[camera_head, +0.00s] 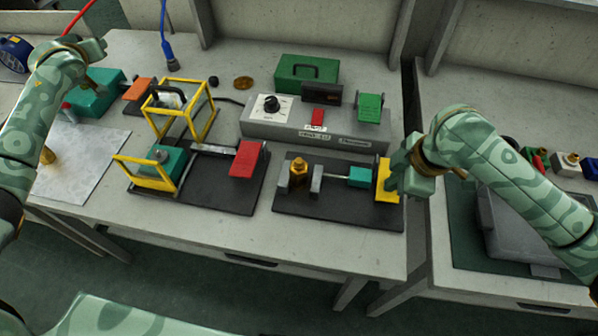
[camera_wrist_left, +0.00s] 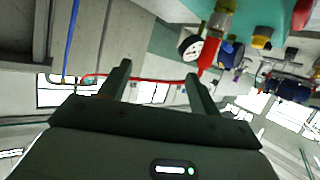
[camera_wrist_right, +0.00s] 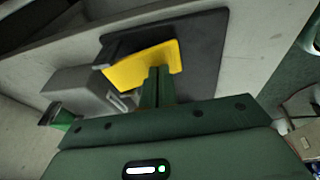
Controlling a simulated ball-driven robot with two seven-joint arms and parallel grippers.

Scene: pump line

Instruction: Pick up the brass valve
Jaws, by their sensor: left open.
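A brass fitting (camera_head: 298,172), the likely brass valve, stands upright on a dark base plate (camera_head: 335,213) at front centre, beside a grey block. A second small brass piece (camera_head: 47,155) is on a pale sheet at the left, partly hidden by my left arm. My right gripper (camera_head: 393,178) is at the right end of the dark plate, against or just beside a yellow paddle (camera_head: 384,182). In the right wrist view its fingers (camera_wrist_right: 157,88) are together at the yellow paddle (camera_wrist_right: 142,68). My left gripper (camera_wrist_left: 158,88) is open and empty, away from both brass pieces.
A second dark plate (camera_head: 233,200) carries a yellow frame, a teal block and a red paddle (camera_head: 245,158). A grey control box (camera_head: 350,138) with a knob stands behind. A green box (camera_head: 305,72) is farther back. Bare bench lies along the front edge.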

